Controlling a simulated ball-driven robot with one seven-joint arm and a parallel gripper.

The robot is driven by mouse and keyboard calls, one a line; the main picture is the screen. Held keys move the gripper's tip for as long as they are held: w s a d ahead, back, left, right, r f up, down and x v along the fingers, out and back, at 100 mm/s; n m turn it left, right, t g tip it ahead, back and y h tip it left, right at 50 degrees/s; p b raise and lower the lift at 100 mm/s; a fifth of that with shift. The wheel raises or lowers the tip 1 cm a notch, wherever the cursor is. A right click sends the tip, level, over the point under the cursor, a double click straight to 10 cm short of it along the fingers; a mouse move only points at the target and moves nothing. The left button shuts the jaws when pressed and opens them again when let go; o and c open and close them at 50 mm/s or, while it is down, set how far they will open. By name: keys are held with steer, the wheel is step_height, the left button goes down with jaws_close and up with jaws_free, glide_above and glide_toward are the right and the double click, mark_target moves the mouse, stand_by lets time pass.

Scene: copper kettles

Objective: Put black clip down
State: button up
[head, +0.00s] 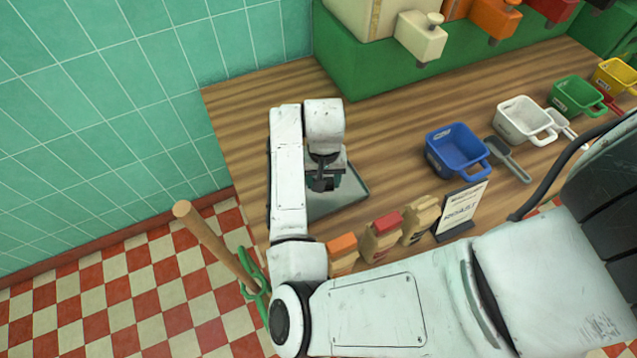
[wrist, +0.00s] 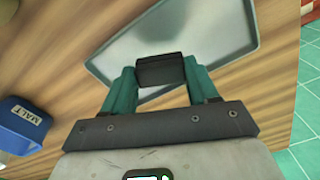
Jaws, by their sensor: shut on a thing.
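The black clip (wrist: 161,71) is a small dark block between the two teal fingers of my gripper (wrist: 163,84) in the wrist view. My gripper is shut on it. The grey metal tray (wrist: 217,25) lies on the wooden counter beyond the clip; I cannot tell how far the clip is above it. In the head view my gripper (head: 323,184) points down over the tray (head: 352,192), near the left end of the counter. My arm hides the tray's left part, and the clip is hard to make out there.
A blue scoop tub (head: 455,150) marked MALT, a white tub (head: 522,120) and a green tub (head: 576,96) stand to the right. Small bags (head: 382,238) and a sign (head: 462,210) line the front edge. Bare counter (head: 390,125) lies behind the tray.

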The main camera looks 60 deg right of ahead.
steer(key=shift+w+f, duration=0.45)
steer(key=shift+f, duration=0.05)
steer(key=shift+w+f, duration=0.2)
steer(key=shift+f, duration=1.6)
steer(key=shift+f, duration=0.1)
steer(key=o, duration=1)
step_height(320, 180, up, 12)
steer(key=shift+r, duration=0.15)
